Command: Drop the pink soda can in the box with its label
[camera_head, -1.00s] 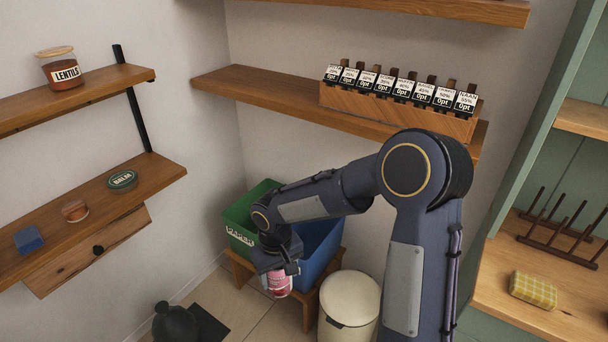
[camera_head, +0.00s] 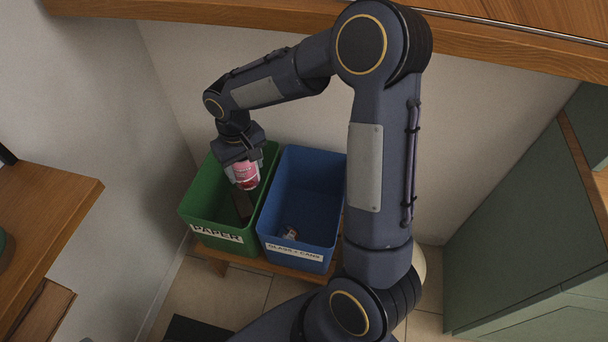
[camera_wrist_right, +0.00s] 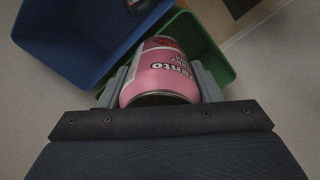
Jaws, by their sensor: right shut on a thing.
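The pink soda can (camera_head: 246,175) is held in my right gripper (camera_head: 241,160), which is shut on it. In the head view the can appears over the green box labelled PAPER (camera_head: 190,206). The blue box labelled GLASS & CANS (camera_head: 329,215) stands to its right. In the right wrist view the can (camera_wrist_right: 160,82) lies between the two fingers (camera_wrist_right: 160,85), with the green box (camera_wrist_right: 222,66) behind it and the blue box (camera_wrist_right: 62,45) at upper left. My left gripper is not in view.
The green box has a dark item (camera_head: 242,207) inside; the blue box holds a small item (camera_head: 290,232). Both stand on a low wooden stand (camera_head: 285,268). A wooden shelf (camera_head: 90,185) juts in at left, and a green cabinet (camera_head: 530,230) stands at right.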

